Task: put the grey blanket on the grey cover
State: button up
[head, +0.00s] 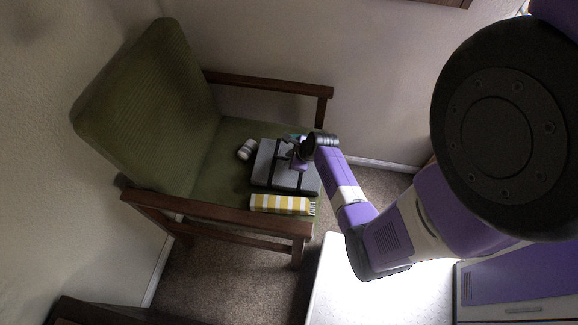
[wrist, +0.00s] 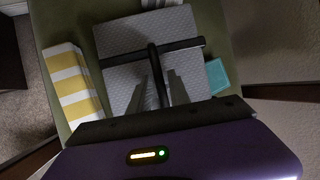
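A flat, square grey textured piece with crossing black straps lies on the chair seat. It shows in the head view (head: 268,158) and fills the middle of the wrist view (wrist: 180,24); I take it for the grey cover. A small grey-and-white roll (head: 246,150) lies beside it on the seat, towards the backrest; it may be the grey blanket, and its edge shows at the top of the wrist view (wrist: 158,3). My gripper (wrist: 162,66) is over the strapped piece, fingers apart and pointing down, a black strap visible between them. Whether they touch it is unclear.
A small teal item (wrist: 217,76) lies on the other side. The green chair's (head: 160,105) wooden armrests (head: 262,84) flank the seat. A white table (head: 385,295) stands in front.

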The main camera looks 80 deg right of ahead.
jog(key=shift+w+d+f, duration=0.15)
jog(key=shift+w+f, duration=0.15)
jog(key=shift+f, duration=0.2)
grip_shut()
dwell(1.4)
